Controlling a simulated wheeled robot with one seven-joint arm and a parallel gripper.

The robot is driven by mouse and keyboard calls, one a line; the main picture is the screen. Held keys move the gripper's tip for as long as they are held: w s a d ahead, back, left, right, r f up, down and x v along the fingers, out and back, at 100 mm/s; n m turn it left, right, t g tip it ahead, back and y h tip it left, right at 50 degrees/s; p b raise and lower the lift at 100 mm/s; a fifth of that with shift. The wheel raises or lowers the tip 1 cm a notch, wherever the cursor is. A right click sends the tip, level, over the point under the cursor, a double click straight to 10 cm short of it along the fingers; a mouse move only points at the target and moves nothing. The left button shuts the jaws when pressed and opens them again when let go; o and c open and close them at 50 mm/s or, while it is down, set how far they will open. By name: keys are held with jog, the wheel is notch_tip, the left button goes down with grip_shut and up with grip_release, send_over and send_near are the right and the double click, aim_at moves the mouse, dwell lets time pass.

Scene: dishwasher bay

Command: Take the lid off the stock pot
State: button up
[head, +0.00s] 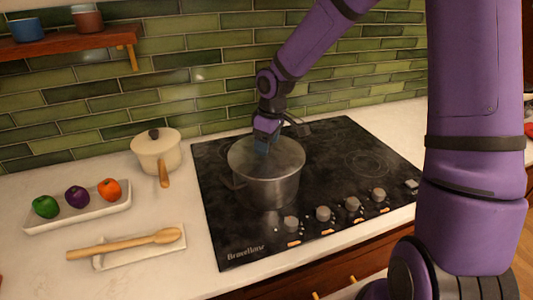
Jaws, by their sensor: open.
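The stock pot (267,188) is a grey metal pot standing on the black cooktop, left of its middle. Its lid (245,158) lies on top, covering the pot. My gripper (263,147) is at the end of my purple arm, pointing down just above the middle of the lid. Its jaws are open. The lid's knob is hidden behind or between the fingers, and I cannot tell whether they touch it.
The cooktop (340,215) has several knobs along its front and free room to the right. Left on the counter are a cream saucepan (160,155), a tray (80,218) of vegetables and a wooden spoon (125,243) on a rest. A tiled wall stands behind.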

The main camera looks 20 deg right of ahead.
jog(key=shift+f, duration=0.55)
jog(key=c, duration=1.2)
jog(key=shift+o, duration=0.2)
jog(key=shift+r, duration=0.1)
